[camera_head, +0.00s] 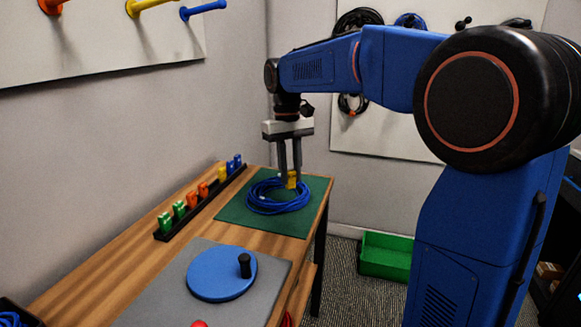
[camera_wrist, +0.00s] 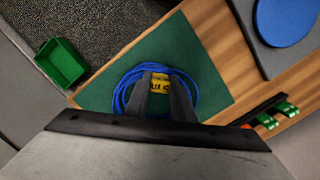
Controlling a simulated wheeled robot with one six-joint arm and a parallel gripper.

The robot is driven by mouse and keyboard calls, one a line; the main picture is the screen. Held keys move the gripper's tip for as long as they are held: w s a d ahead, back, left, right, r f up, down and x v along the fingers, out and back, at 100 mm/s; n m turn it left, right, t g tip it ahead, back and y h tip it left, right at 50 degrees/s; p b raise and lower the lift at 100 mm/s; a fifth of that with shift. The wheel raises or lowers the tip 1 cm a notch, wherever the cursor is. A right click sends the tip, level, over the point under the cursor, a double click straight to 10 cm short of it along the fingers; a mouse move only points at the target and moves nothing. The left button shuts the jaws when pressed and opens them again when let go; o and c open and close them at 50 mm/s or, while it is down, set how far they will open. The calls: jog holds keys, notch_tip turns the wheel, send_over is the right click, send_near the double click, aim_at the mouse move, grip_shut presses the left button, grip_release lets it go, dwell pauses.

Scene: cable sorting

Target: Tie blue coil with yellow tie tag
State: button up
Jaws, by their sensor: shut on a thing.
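A blue coil (camera_head: 268,203) of cable lies on the green mat (camera_head: 239,216) on the wooden table. It also shows in the wrist view (camera_wrist: 121,92). A yellow tie tag (camera_head: 291,179) is between the fingertips of my gripper (camera_head: 290,181), at the coil's far right side in the head view. In the wrist view the tag (camera_wrist: 160,84) shows dark lettering, too small to read surely. My gripper points down and is shut on the tag. I cannot tell whether the tag goes around the cable, as the fingers hide part of it.
A black rack (camera_head: 203,200) holds green, orange, yellow and blue tags along the wall. A blue disc (camera_head: 221,275) with a black knob sits on a grey mat (camera_head: 160,300). A green bin (camera_head: 386,257) stands on the floor. Coils hang on a back board (camera_head: 385,140).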

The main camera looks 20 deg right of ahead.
aim_at(290, 188)
jog(key=shift+f, duration=1.7)
jog(key=shift+f, duration=0.6)
dwell(0.9)
jog(key=o, duration=1.1)
jog(key=shift+c, duration=0.2)
notch_tip(290, 188, up, 17)
jog(key=w, duration=0.2)
jog(key=s+d+f+m+t, duration=0.1)
jog(key=s+d+f+t, duration=0.2)
jog(key=s+f, duration=0.9)
jog(key=s+d+f+t, duration=0.3)
jog(key=s+f, duration=1)
jog(key=s, duration=0.6)
jog(key=shift+s+d+m, duration=0.15)
jog(key=shift+m, duration=0.25)
